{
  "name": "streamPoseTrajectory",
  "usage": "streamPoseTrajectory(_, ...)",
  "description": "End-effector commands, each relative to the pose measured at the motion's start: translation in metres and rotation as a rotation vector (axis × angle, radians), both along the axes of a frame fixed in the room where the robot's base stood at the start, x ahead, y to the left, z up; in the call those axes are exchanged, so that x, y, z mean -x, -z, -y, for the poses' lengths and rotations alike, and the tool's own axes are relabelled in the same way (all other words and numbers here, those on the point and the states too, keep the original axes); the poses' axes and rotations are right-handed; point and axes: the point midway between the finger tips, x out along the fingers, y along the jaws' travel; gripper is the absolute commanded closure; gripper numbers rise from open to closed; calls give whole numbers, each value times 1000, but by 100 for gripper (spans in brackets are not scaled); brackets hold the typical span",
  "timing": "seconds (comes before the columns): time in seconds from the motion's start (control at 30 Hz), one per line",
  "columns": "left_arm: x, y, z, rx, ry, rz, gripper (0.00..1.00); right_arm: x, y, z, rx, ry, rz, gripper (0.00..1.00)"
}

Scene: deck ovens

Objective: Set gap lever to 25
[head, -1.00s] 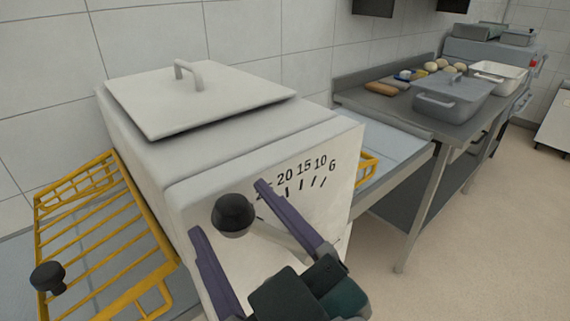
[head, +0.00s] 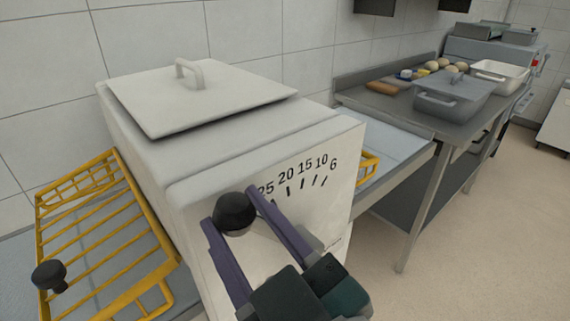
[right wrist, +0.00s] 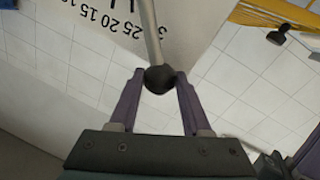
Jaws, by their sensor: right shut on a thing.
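The gap lever's black knob (head: 235,213) stands in front of the white machine's front panel, just left of and below the 25 mark of the printed scale (head: 298,176). The scale reads 25, 20, 15, 10, 6 from left to right. My right gripper (head: 232,208) has its purple fingers on both sides of the knob and is shut on it. In the right wrist view the knob (right wrist: 159,79) sits between the fingertips, with the grey lever rod (right wrist: 150,30) running up to the panel.
Yellow wire guards (head: 100,235) flank the machine (head: 260,150), with another black knob (head: 49,275) at the left. A steel table (head: 400,105) with a grey lidded pan (head: 452,98) stands at the right. The floor in front of the table is clear.

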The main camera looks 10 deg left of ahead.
Motion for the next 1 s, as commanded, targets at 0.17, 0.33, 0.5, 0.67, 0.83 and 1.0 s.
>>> streamPoseTrajectory(0.17, 0, 0, 0, 1, -1, 0, 100, 0, 0, 0, 0, 0, 0, 100)
streamPoseTrajectory(0.33, 0, 0, 0, 1, -1, 0, 100, 0, 0, 0, 0, 0, 0, 100)
streamPoseTrajectory(0.5, 0, 0, 0, 0, 0, 0, 100, 0, 0, 0, 0, 0, 0, 100)
streamPoseTrajectory(0.67, 0, 0, -1, -4, 3, 0, 100, 0, 0, 0, 0, 0, 0, 100)
streamPoseTrajectory(0.83, 0, -12, -2, -8, 6, -1, 100, -5, -9, 4, -22, -1, -29, 100)
streamPoseTrajectory(1.0, 0, -38, -2, -10, 6, -1, 100, -22, -24, 18, -104, -2, -139, 100)
